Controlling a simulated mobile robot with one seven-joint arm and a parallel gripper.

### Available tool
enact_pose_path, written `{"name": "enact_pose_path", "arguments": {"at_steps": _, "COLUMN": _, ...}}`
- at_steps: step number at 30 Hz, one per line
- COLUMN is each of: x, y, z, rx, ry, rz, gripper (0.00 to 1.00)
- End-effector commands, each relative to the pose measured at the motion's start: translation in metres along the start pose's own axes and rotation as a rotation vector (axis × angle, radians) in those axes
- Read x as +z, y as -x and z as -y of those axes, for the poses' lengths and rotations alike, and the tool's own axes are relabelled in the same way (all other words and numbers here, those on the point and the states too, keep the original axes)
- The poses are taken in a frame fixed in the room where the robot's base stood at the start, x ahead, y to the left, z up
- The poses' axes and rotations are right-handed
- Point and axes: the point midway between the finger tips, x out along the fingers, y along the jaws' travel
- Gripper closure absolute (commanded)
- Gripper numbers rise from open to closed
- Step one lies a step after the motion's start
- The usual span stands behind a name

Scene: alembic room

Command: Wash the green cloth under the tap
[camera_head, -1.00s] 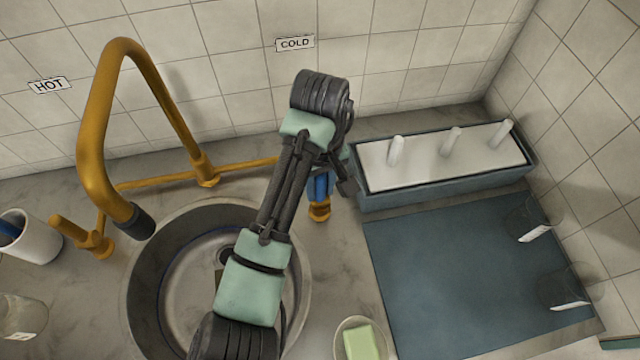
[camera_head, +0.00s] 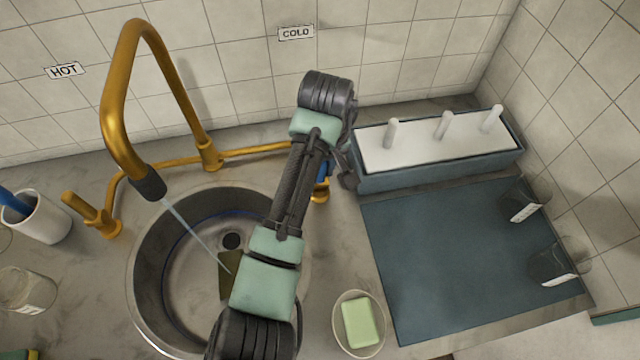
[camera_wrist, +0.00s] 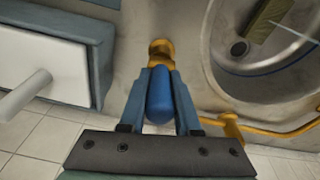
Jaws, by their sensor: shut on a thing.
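My gripper (camera_wrist: 160,85) is shut on the blue tap handle (camera_wrist: 159,98), with one finger on each side of it. In the head view the handle (camera_head: 322,190) is partly hidden behind my arm. The brass tap (camera_head: 122,100) arches over the round sink (camera_head: 150,240), and a thin stream of water (camera_head: 195,232) runs from its dark nozzle. An olive-green rectangular piece (camera_head: 229,273), which looks like the cloth, lies in the sink near the drain where the stream comes down. It also shows in the wrist view (camera_wrist: 268,16). My arm hides part of it.
A soap bar (camera_head: 360,322) in a dish lies right of the sink. A blue-grey mat (camera_head: 440,270) with glass beakers and a pegged rack (camera_head: 435,172) are at the right. The other tap handle (camera_head: 88,210), a white cup (camera_head: 45,218) and a jar (camera_head: 27,290) stand left.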

Motion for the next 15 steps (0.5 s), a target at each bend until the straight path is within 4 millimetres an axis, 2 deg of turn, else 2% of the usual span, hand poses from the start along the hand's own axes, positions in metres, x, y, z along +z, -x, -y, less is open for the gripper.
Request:
{"name": "enact_pose_path", "arguments": {"at_steps": 1, "x": 0.0085, "y": -0.0030, "z": 0.0006, "rx": 0.003, "ry": -0.002, "rz": -0.001, "gripper": 1.00}}
{"name": "enact_pose_path", "arguments": {"at_steps": 3, "x": 0.0100, "y": -0.0027, "z": 0.0018, "rx": 0.006, "ry": -0.001, "rz": -0.024, "gripper": 1.00}}
{"name": "enact_pose_path", "arguments": {"at_steps": 15, "x": 0.0092, "y": -0.0031, "z": 0.0036, "rx": 0.006, "ry": 0.002, "rz": -0.059, "gripper": 1.00}}
